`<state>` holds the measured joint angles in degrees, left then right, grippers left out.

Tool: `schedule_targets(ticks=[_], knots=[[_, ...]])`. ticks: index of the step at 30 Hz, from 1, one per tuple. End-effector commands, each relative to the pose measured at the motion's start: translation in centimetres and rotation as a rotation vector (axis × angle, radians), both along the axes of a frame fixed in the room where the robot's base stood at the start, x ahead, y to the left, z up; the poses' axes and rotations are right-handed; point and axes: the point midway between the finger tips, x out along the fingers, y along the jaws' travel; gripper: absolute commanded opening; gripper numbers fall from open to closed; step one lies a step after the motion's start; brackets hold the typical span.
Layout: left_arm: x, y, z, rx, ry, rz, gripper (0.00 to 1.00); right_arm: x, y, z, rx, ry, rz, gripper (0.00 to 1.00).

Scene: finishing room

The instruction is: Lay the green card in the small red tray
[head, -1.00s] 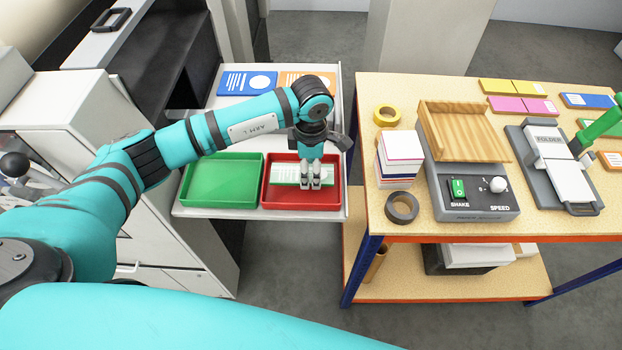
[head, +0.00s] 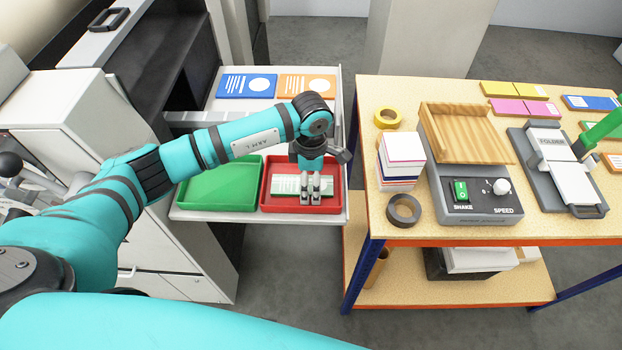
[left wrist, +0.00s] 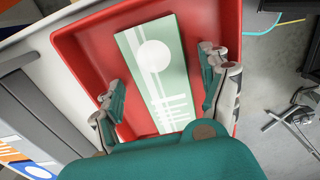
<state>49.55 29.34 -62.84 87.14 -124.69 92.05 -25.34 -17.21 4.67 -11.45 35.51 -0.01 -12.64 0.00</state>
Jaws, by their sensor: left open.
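The small red tray (head: 290,209) stands on the pulled-out white shelf, to the right of a green tray. The green card (head: 286,184), pale green with white print, is within the red tray and appears to lie on its floor. My left gripper (head: 310,192) points down over the red tray, low at the card. In the left wrist view the open fingers (left wrist: 160,80) stand on either side of the card (left wrist: 160,88), apart from its edges, with the red tray (left wrist: 88,45) around them. My right gripper is out of view.
The green tray (head: 220,183) is empty. A blue card (head: 247,85) and an orange card (head: 306,83) lie farther back on the shelf. To the right is a workbench (head: 400,95) with a shaker machine (head: 475,215), tape rolls and a paper stack (head: 400,160).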

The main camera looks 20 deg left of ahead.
Motion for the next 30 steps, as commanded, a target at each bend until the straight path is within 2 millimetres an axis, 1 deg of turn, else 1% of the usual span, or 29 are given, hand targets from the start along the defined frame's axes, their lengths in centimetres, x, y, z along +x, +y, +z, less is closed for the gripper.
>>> schedule_targets(ticks=[4,7,9,11,15,21,25,30], knots=[[0.0,0.0,0.1,0.000,0.000,0.000,0.78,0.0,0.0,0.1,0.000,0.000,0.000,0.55],[0.0,0.0,0.6,0.000,0.000,0.000,0.78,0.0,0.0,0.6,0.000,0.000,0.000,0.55],[0.1,0.0,1.0,-0.001,-0.004,-0.001,0.78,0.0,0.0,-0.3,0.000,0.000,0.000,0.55],[0.2,0.0,2.0,-0.001,-0.005,-0.001,0.78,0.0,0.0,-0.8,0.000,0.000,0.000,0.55],[0.2,0.0,5.0,-0.001,-0.008,-0.002,0.78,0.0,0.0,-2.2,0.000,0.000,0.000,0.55],[0.1,0.0,9.2,-0.001,-0.005,-0.001,0.78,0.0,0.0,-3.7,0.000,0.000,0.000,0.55],[0.1,0.0,11.1,0.000,-0.004,0.000,0.78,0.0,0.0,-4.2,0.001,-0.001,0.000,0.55],[0.0,0.0,12.2,0.000,-0.001,-0.001,0.78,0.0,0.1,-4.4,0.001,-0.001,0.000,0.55]])
